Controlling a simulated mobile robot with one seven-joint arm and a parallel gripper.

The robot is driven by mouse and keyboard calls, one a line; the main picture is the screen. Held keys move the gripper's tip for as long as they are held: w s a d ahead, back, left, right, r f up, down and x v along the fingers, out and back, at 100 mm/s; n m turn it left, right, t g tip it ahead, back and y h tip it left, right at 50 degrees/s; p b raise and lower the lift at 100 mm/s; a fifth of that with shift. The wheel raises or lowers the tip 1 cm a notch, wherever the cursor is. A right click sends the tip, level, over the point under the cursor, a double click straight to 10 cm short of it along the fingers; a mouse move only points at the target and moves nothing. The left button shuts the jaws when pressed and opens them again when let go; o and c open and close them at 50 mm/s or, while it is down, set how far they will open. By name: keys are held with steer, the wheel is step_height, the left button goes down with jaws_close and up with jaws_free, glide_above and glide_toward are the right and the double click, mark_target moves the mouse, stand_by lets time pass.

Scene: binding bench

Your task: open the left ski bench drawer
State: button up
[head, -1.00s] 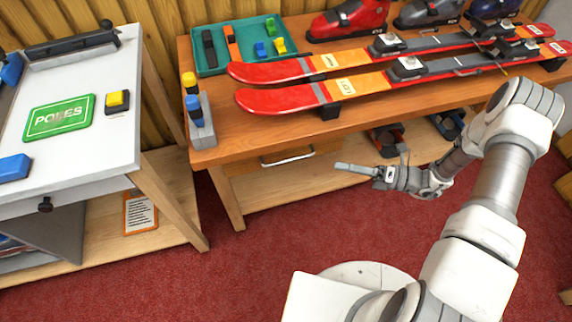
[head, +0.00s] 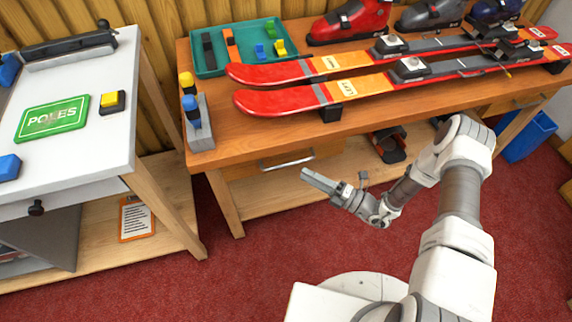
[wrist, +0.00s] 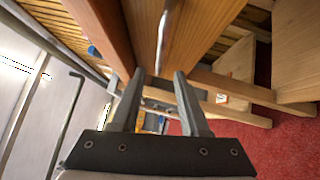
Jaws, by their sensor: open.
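The left ski bench drawer (head: 262,168) is under the left end of the wooden ski bench top, and its front looks shut. Its silver bar handle (head: 287,162) runs across the front. My gripper (head: 306,174) is just in front of and slightly below the handle's right end in the head view. In the wrist view my gripper (wrist: 152,90) has its two fingers apart with nothing between them. The handle (wrist: 163,40) shows there as a bar beyond the fingertips, lined up with the gap. I cannot tell whether the fingers touch it.
Two red skis (head: 290,98) lie on the bench top (head: 225,155), with a green tray (head: 208,62) behind. A white table (head: 95,150) with a green POLES sign (head: 52,118) stands to the left. Red carpet (head: 270,245) in front of the bench is clear.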

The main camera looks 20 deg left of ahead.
mark_target(286, 164)
steer(key=x, duration=0.8)
steer(key=shift+b, duration=0.4)
steer(key=shift+c, duration=0.3)
jaws_close()
stand_by(0.6)
